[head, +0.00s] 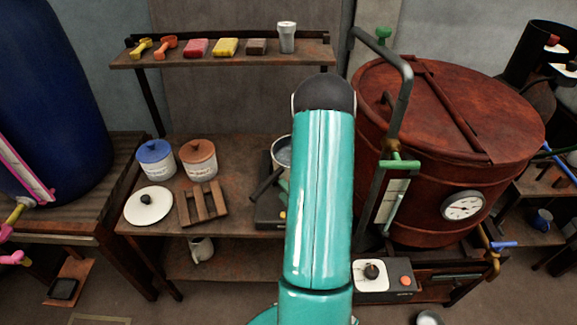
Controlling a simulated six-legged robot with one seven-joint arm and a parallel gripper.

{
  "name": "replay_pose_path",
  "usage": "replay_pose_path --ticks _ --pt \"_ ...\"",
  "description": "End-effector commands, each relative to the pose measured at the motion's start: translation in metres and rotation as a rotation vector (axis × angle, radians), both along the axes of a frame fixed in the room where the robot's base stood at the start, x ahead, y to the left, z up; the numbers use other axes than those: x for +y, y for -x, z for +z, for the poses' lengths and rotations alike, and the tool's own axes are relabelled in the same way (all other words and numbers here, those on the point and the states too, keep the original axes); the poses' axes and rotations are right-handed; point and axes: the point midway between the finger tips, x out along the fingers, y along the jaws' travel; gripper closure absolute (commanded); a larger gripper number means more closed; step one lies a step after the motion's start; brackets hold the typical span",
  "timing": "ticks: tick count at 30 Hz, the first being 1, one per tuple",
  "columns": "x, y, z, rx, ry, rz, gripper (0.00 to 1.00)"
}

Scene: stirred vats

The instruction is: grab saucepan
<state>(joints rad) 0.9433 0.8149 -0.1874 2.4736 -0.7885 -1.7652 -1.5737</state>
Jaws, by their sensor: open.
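The saucepan (281,148) stands on a dark hotplate (267,215) at the right part of the wooden table. Only the left part of its light metal rim and its dark handle (265,187) show; the handle points down and left. My teal arm rises through the middle of the picture and covers the rest of the pan. My gripper is hidden behind the arm, so its place relative to the pan does not show.
On the table (236,158) are a blue-lidded jar (156,165), a brown-lidded jar (199,165), a white lid (148,205) and a wooden trivet (202,205). A shelf (185,60) with small items hangs above. A large rusty vat (425,185) with pipes stands close at right.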

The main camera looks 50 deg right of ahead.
Motion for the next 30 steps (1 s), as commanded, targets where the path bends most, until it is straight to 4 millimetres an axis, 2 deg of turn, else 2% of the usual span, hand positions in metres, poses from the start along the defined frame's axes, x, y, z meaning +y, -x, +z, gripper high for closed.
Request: replay_pose_path --ticks 3,11,20,29,30 --pt "-0.006 -0.022 0.001 -0.002 0.001 0.002 0.54" --pt "-0.014 -0.047 0.001 -0.001 0.0 -0.001 0.54" --pt "-0.026 -0.089 0.001 -0.001 -0.002 0.0 0.54" --pt "-0.028 -0.095 0.001 -0.001 -0.002 -0.001 0.54" --pt "-0.028 -0.095 0.001 0.0 -0.002 -0.001 0.62"
